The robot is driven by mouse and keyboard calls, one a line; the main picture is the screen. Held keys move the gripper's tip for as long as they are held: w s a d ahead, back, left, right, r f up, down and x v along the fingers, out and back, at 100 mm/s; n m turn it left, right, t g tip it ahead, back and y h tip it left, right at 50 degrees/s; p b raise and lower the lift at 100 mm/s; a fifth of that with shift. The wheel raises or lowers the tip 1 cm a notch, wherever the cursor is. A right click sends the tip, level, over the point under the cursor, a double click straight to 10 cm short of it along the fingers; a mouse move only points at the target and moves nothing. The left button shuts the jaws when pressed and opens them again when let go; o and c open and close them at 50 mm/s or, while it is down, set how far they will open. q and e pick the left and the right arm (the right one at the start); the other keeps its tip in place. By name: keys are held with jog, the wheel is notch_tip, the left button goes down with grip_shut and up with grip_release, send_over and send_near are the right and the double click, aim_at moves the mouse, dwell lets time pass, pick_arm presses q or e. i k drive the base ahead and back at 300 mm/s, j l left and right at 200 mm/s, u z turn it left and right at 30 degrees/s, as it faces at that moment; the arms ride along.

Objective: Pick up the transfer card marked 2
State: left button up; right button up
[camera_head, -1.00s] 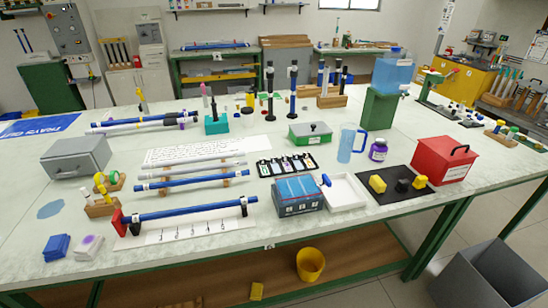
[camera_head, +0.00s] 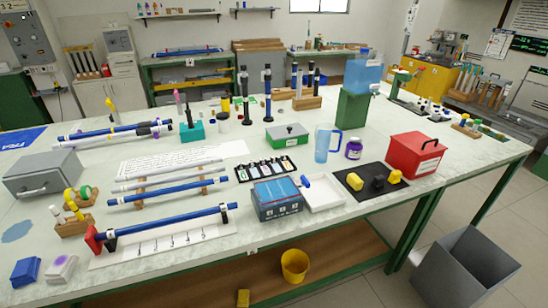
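A black rack (camera_head: 265,169) with several small pale cards in a row lies on the middle of the table. The marks on the cards are too small to read, so I cannot tell which card is marked 2, or whether these are the transfer cards. A blue box (camera_head: 277,211) with small white labels on its front stands just in front of the rack. Neither of my grippers is in view.
A white tray (camera_head: 323,205) adjoins the blue box. Rods on a ruled board (camera_head: 150,251) lie at front left. A grey bin (camera_head: 440,285) stands on the floor.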

aim_at(273, 160)
jog(key=i+l, duration=0.25)
jog(key=l, duration=0.2)
jog(key=i+l, duration=0.3)
jog(key=l, duration=0.15)
jog(key=i+l, duration=0.25)
jog(key=l, duration=0.15)
jog(key=i+l, duration=0.25)
jog(key=l, duration=0.2)
jog(key=i+l+z, duration=0.1)
jog(key=i+l, duration=0.2)
jog(key=l, duration=0.15)
